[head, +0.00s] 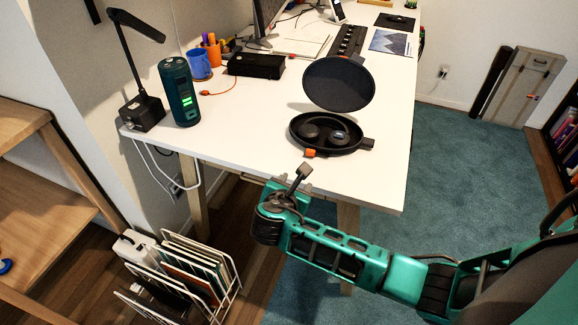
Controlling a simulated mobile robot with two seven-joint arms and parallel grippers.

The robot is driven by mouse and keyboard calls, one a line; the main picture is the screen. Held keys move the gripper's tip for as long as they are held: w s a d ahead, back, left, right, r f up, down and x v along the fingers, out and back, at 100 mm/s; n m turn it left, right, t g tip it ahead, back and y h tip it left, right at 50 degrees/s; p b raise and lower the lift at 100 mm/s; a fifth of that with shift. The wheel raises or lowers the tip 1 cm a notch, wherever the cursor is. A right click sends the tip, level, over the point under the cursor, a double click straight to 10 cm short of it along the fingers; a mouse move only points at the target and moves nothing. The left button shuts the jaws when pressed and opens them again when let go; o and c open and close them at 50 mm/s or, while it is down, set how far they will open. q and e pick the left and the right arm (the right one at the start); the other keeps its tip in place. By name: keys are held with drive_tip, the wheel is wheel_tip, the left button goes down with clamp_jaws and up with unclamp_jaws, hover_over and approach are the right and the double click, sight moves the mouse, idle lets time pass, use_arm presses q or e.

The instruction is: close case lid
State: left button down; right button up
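A round black case stands open near the front edge of the white desk (250,125). Its lid (338,85) is raised, roughly upright, behind the base (302,141). Dark rounded items, apparently headphones (320,134), lie in the base. An orange tab (310,153) shows at the base's front edge, and a dark tab sits at its right. My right gripper (292,183) is just off the desk's front edge, in front of and a little left of the case, apart from it. Its finger spacing is unclear. My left gripper is out of view.
A teal cylindrical speaker (178,92), desk lamp (137,70), blue mug (200,64) and black box (257,66) stand at the desk's left and back. A keyboard (348,40) lies behind the lid. A file rack (190,275) stands on the floor.

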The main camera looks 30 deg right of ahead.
wheel_tip(320, 180, up, 3)
drive_tip(key=n+h, duration=0.1)
drive_tip(key=b, duration=0.3)
approach(310, 154)
drive_tip(key=shift+h, duration=0.3)
drive_tip(key=x, duration=0.7)
drive_tip(key=shift+a+f, duration=0.1)
drive_tip(key=shift+a, duration=0.05)
drive_tip(key=shift+w+d+f, duration=0.15)
drive_tip(key=shift+w+d, duration=0.2)
drive_tip(key=shift+w, duration=0.05)
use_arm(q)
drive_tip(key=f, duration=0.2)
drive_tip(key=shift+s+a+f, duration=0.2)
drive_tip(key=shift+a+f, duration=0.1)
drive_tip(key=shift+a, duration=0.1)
use_arm(e)
clamp_jaws()
